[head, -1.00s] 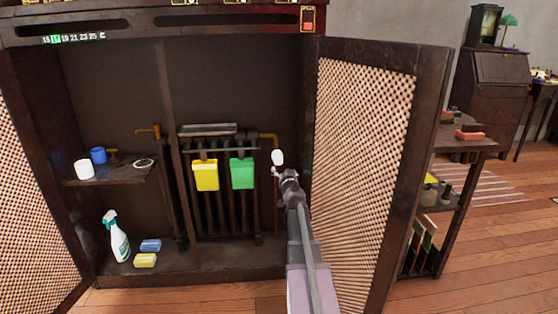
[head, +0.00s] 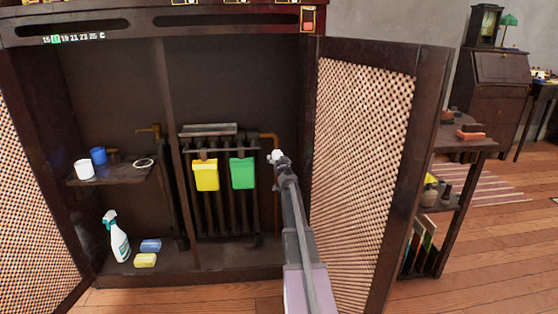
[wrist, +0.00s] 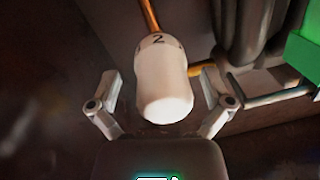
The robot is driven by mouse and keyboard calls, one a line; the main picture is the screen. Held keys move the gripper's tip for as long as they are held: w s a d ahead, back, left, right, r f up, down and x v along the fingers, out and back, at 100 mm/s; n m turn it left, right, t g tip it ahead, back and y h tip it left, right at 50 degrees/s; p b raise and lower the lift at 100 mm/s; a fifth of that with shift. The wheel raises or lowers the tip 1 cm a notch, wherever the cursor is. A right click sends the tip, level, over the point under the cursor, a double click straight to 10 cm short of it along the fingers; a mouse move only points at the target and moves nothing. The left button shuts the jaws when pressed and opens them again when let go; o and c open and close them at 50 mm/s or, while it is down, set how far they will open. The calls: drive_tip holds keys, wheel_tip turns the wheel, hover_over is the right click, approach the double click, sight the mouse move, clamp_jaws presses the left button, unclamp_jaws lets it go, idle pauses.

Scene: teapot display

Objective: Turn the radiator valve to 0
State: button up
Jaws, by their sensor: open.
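The radiator valve (wrist: 163,85) is a white knob in the middle of the wrist view. A black "2" shows on its collar, beside a copper pipe. My gripper (wrist: 160,98) is open, with one finger on each side of the knob and a gap visible on both sides. In the head view my gripper (head: 277,158) is at the right end of the radiator (head: 215,200), and it hides most of the valve there. The radiator stands inside the open cabinet.
A yellow container (head: 206,175) and a green container (head: 242,173) hang on the radiator's front, left of my gripper. The open lattice door (head: 362,150) stands close to the right of my arm. A shelf (head: 125,175) with cups is at the left.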

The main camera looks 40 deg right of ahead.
drive_tip(key=c, duration=1.2)
drive_tip(key=shift+o, duration=0.2)
drive_tip(key=shift+m, duration=0.5)
drive_tip(key=m, duration=0.2)
drive_tip(key=shift+d+m, duration=0.1)
drive_tip(key=shift+m, duration=0.2)
drive_tip(key=m+b, duration=0.1)
drive_tip(key=m, duration=0.2)
drive_tip(key=shift+w+m, duration=0.1)
drive_tip(key=shift+m, duration=0.2)
drive_tip(key=m+h, duration=0.1)
drive_tip(key=m, duration=0.5)
drive_tip(key=shift+m, duration=0.4)
